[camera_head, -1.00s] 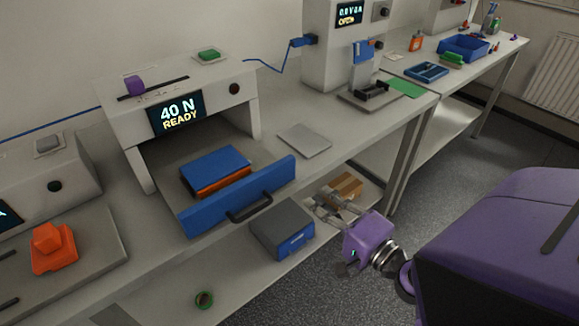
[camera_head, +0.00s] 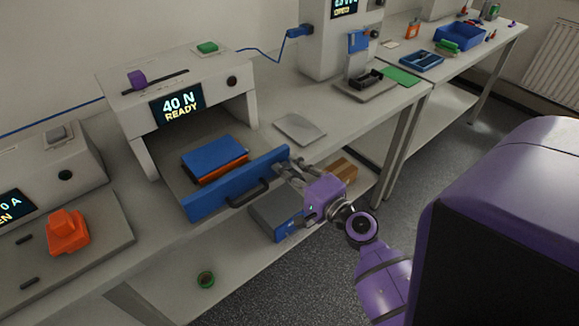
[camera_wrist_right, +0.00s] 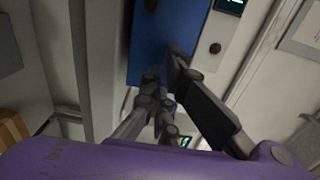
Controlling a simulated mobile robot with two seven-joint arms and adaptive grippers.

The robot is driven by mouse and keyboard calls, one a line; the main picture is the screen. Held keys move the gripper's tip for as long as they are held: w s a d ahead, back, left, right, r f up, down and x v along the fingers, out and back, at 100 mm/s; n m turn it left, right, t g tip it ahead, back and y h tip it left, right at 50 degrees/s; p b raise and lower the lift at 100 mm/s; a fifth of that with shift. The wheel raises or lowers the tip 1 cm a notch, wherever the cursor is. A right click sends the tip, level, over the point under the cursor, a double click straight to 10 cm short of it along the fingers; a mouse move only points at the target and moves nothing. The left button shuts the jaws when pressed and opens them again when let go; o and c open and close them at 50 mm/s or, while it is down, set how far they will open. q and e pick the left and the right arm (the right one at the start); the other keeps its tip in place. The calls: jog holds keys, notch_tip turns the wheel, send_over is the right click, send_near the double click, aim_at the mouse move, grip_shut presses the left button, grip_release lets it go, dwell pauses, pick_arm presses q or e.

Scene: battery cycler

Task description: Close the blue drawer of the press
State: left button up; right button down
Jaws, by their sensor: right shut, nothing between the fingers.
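The press (camera_head: 180,95) stands on the bench, its screen reading "40 N READY". Its blue drawer (camera_head: 222,188) is pulled out toward the front, with a black handle on its front face. A blue and orange block (camera_head: 215,158) lies in the drawer. My right gripper (camera_head: 280,168) is shut and empty, its fingertips at the right end of the drawer front. In the right wrist view the fingertips (camera_wrist_right: 165,70) lie over the blue drawer front (camera_wrist_right: 165,40); whether they touch is unclear. My left gripper is out of view.
A grey plate (camera_head: 300,127) lies on the bench right of the press. A grey box with a blue front (camera_head: 277,217), a brown box (camera_head: 340,168) and a green ring (camera_head: 206,279) are on the lower shelf. An orange object (camera_head: 68,232) sits at left.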

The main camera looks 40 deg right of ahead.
aim_at(249, 138)
jog(key=shift+w, duration=0.6)
jog(key=w, duration=0.5)
jog(key=w+a, duration=0.1)
jog(key=w, duration=0.5)
jog(key=w+b, duration=0.1)
jog(key=w, duration=0.4)
jog(key=shift+w+a, duration=0.2)
jog(key=shift+w, duration=0.4)
jog(key=shift+r, duration=0.1)
jog(key=shift+w, duration=0.1)
